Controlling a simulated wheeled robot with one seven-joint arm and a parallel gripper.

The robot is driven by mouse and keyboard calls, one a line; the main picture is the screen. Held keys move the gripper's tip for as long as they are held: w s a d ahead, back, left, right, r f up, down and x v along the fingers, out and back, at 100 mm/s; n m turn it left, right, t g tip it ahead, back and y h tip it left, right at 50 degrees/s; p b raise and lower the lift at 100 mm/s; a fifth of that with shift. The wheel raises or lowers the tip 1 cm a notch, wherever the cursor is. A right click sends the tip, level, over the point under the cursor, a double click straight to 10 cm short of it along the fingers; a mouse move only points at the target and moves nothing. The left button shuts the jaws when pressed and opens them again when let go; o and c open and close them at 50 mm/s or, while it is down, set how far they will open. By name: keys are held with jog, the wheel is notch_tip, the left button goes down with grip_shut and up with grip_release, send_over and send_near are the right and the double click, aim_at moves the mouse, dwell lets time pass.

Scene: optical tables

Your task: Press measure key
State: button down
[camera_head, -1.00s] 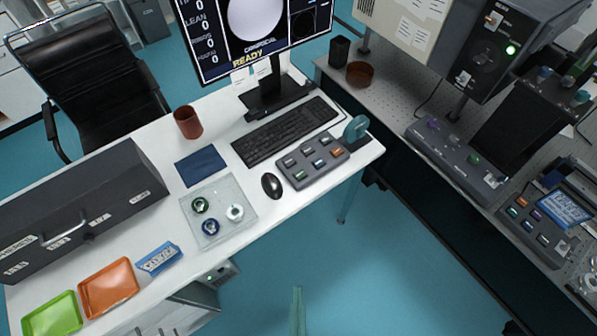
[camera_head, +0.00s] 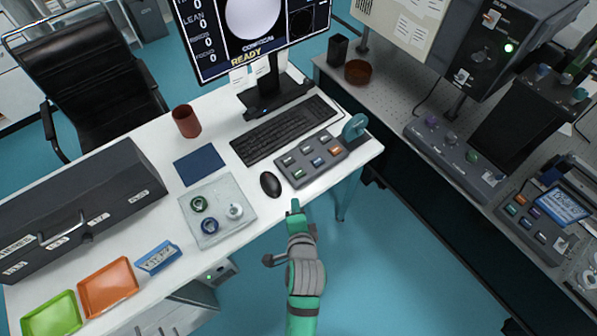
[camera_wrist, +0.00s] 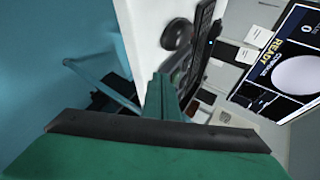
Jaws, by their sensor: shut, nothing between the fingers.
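A grey key box (camera_head: 311,160) with several coloured keys lies on the white desk, right of the mouse. Its key labels are too small to read. My gripper (camera_head: 295,205) is shut and empty at the desk's front edge, just below the mouse and key box in the head view. In the wrist view my shut gripper (camera_wrist: 158,92) points toward the desk and partly covers the key box. The monitor (camera_head: 255,35) reads "READY", and it also shows in the wrist view (camera_wrist: 290,70).
A black mouse (camera_head: 270,184) and keyboard (camera_head: 284,130) lie beside the key box. A teal tape dispenser (camera_head: 354,127) stands at its right end. A glass tray (camera_head: 218,232) with small rings lies left of the mouse. A second key panel (camera_head: 535,225) is on the right-hand bench.

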aim_at(300, 176)
jog(key=w+r+m, duration=0.1)
jog(key=w, duration=0.1)
jog(key=w+r+m, duration=0.1)
jog(key=w, duration=0.1)
jog(key=w+r+m+g, duration=0.1)
jog(key=w+r, duration=0.1)
jog(key=shift+w+r+m+y, duration=0.1)
jog(key=shift+w+m+y, duration=0.2)
jog(key=shift+w+y, duration=0.1)
jog(key=w+d+r+m+g, duration=0.1)
jog(key=w+r+m+g, duration=0.1)
jog(key=w+r+m, duration=0.2)
notch_tip(300, 176, up, 4)
jog(key=shift+w+d+f+y, duration=0.2)
jog(key=shift+w+f+y, duration=0.05)
jog(key=shift+w+y, duration=0.15)
jog(key=shift+s+m, duration=0.1)
jog(key=shift+m, duration=0.2)
jog(key=shift+f, duration=0.1)
jog(key=shift+f, duration=4.3)
jog(key=shift+f, duration=0.2)
